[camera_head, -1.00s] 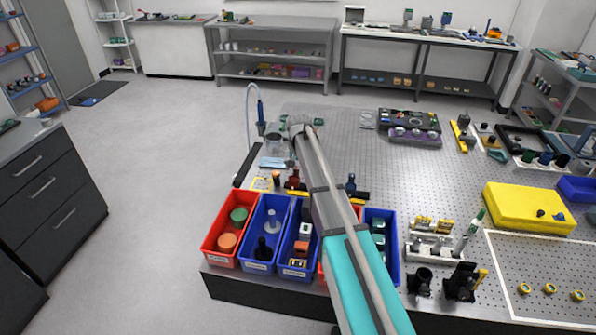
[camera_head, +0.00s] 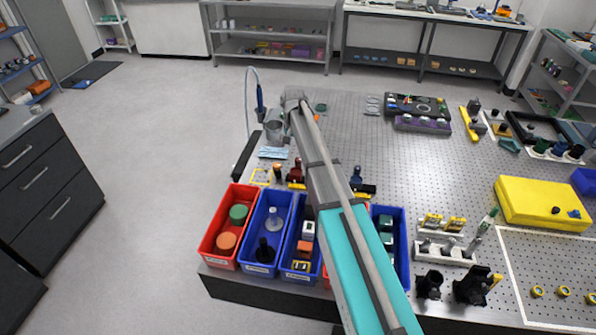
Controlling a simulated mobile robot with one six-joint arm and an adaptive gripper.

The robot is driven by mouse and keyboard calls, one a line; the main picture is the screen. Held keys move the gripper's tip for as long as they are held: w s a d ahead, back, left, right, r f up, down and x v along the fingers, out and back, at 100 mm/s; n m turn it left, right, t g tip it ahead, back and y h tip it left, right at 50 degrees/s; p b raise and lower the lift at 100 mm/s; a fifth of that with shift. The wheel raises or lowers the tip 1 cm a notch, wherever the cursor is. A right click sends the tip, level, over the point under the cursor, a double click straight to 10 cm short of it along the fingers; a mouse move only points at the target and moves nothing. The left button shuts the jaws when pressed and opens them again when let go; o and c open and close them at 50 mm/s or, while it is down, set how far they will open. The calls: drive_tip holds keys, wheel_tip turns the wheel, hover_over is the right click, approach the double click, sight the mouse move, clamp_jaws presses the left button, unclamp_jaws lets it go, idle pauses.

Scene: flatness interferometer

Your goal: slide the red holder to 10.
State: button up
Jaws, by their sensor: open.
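A small dark red holder (camera_head: 297,170) stands at the far side of the bins, just left of my arm, with a black and yellow piece at its foot. A blue holder (camera_head: 356,176) stands right of my arm on a similar black and yellow foot. My arm crosses between them and hides what lies there. An orange-topped dark piece (camera_head: 278,172) stands left of the red holder. No scale numbers can be read, so the 10 mark cannot be made out. My arm reaches past the red holder; my gripper does not show.
Red (camera_head: 212,254) and blue (camera_head: 254,263) bins line the near table edge. A grey cup (camera_head: 276,131) and a blue pen-like tool (camera_head: 260,103) with a cable stand at the left edge. The perforated tabletop (camera_head: 420,165) is largely clear right of my arm.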

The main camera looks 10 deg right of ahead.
sight(296, 172)
drive_tip(key=shift+d, duration=0.2)
drive_tip(key=shift+f, duration=0.1)
wheel_tip(296, 172, down, 14)
drive_tip(key=b, duration=1.3)
drive_tip(key=shift+r+b, duration=0.25)
drive_tip(key=shift+b, duration=0.1)
drive_tip(key=shift+c, duration=0.3)
